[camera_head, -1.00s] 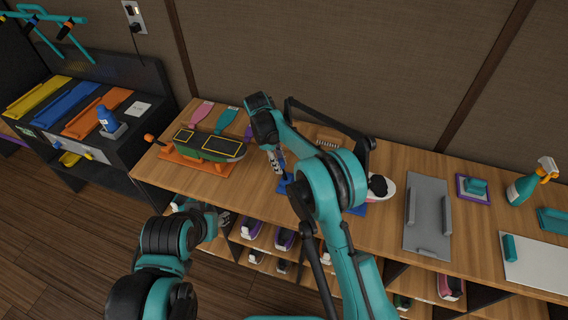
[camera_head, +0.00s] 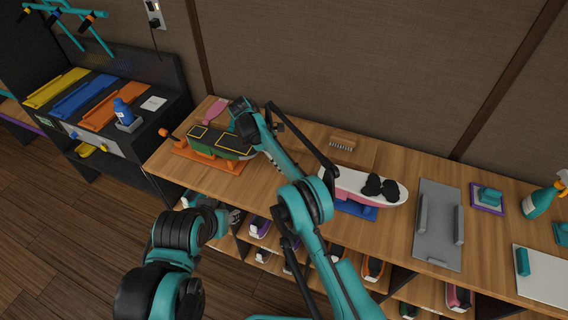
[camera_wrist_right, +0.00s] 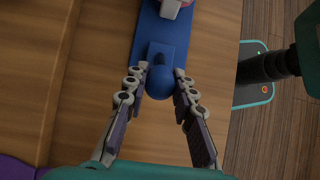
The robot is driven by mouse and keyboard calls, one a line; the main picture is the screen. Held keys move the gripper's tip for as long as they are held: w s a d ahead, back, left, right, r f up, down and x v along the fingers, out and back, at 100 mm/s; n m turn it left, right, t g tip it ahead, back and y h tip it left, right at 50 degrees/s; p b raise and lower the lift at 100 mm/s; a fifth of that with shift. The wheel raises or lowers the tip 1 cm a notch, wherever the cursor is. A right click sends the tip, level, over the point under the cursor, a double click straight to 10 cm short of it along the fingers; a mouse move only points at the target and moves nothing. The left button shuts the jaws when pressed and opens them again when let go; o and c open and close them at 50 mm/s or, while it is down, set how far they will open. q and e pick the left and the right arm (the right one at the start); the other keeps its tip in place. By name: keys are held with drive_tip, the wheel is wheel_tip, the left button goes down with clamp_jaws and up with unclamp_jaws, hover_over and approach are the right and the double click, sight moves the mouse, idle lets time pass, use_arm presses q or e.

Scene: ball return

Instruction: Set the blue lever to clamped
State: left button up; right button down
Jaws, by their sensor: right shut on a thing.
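The blue lever's round knob (camera_wrist_right: 160,82) sits between the fingertips of my right gripper (camera_wrist_right: 159,88) in the right wrist view, at the near end of a blue base (camera_wrist_right: 166,34). The gripper is shut on the knob. In the head view the blue base (camera_head: 357,210) shows under a white shoe with a pink sole (camera_head: 350,183); my right arm hides the lever end. My right gripper is mostly hidden there behind its own arm. My left arm is at the lower left, off the table; its gripper (camera_head: 230,214) is too small and dark to read.
An orange base (camera_head: 210,159) with a green and black shoe stands to the left on the wooden table. A brush (camera_head: 343,142) lies behind. A grey tray (camera_head: 438,222), a purple-edged pad (camera_head: 487,198) and a spray bottle (camera_head: 540,200) are to the right. Shelves with shoes are below.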

drive_tip(key=c, duration=1.2)
unclamp_jaws()
wheel_tip(320, 180, up, 10)
